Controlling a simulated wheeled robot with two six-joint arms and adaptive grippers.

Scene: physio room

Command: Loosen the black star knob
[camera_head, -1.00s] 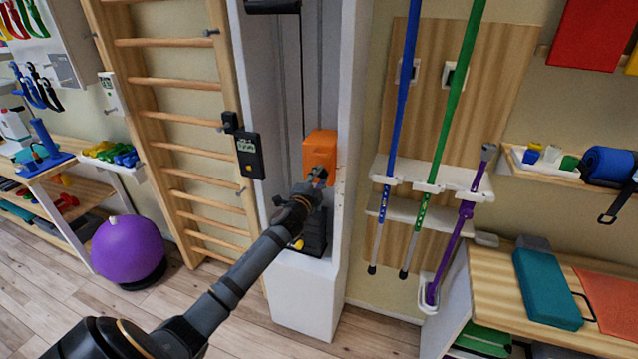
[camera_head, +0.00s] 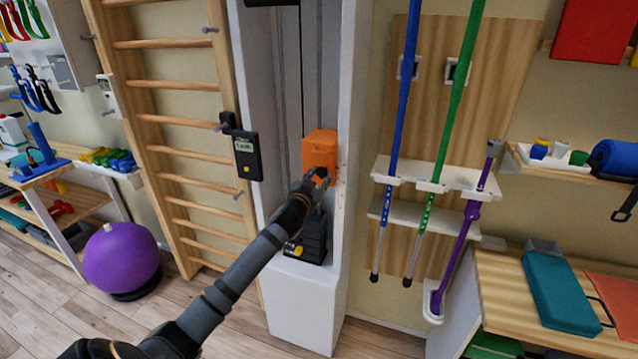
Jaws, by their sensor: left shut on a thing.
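My left gripper (camera_head: 319,179) is at the front of the orange block (camera_head: 319,146) in the white column (camera_head: 302,305). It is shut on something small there. The black star knob cannot be made out, as the fingers cover that spot at the block's lower front. My left arm comes up from the lower left and hides part of the column. My right gripper is not in view.
A black weight stack (camera_head: 313,240) sits below the orange block. Wooden wall bars (camera_head: 178,150) with a black handheld device (camera_head: 247,155) stand to the left. Blue (camera_head: 401,100) and green (camera_head: 455,100) poles stand in a rack to the right.

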